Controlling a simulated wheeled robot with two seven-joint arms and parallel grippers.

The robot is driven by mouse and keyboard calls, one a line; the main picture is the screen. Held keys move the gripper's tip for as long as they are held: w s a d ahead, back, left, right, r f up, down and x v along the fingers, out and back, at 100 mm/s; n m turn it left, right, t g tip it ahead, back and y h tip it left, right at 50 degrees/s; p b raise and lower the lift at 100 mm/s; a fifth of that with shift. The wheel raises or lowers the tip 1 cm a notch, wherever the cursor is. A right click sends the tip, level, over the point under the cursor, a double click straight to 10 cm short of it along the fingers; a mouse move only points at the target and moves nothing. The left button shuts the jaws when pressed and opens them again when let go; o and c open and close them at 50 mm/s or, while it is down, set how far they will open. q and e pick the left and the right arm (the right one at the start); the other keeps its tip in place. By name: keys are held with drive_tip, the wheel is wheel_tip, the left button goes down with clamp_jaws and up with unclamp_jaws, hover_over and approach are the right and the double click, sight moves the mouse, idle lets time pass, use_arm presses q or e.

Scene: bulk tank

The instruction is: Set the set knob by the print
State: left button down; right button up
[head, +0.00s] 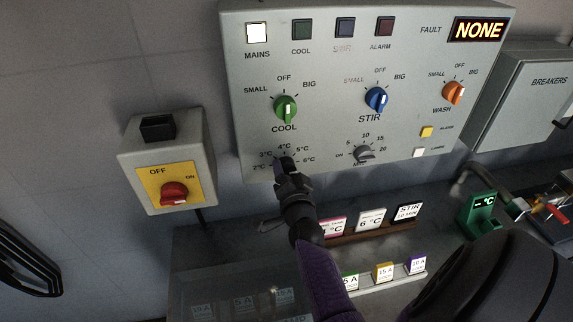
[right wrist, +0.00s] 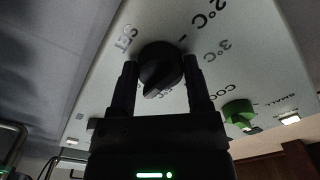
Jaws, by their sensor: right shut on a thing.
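The set knob (right wrist: 160,68) is a black round knob on the grey panel, beside the print SET. My right gripper (right wrist: 160,80) has a finger on each side of it and is shut on it. In the head view the gripper (head: 286,168) covers most of the knob, at the centre of a scale from 2°C to 6°C. I cannot tell which mark its pointer meets. Below stand a pink-topped card (head: 333,226), its number partly hidden by my arm, a white card (head: 371,219) reading 6 °C, and a card (head: 408,211) reading STIR 10 MIN.
The panel also bears a green COOL knob (head: 285,108), a blue STIR knob (head: 377,99), an orange WASH knob (head: 453,92) and a grey timer knob (head: 364,154). A red switch (head: 174,194) is at left. A green device (head: 480,213) stands at right. The fault display (head: 478,29) reads NONE.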

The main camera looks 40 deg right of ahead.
use_arm(q)
drive_tip(key=shift+d, duration=0.1)
idle(0.3)
use_arm(e)
drive_tip(key=o, duration=1.3)
use_arm(q)
wheel_tip(320, 180, up, 4)
drive_tip(key=p, duration=0.3)
drive_tip(key=shift+w+f, duration=0.15)
drive_tip(key=shift+f, duration=0.1)
use_arm(e)
drive_tip(key=v, duration=1)
use_arm(q)
drive_tip(key=shift+d, duration=0.15)
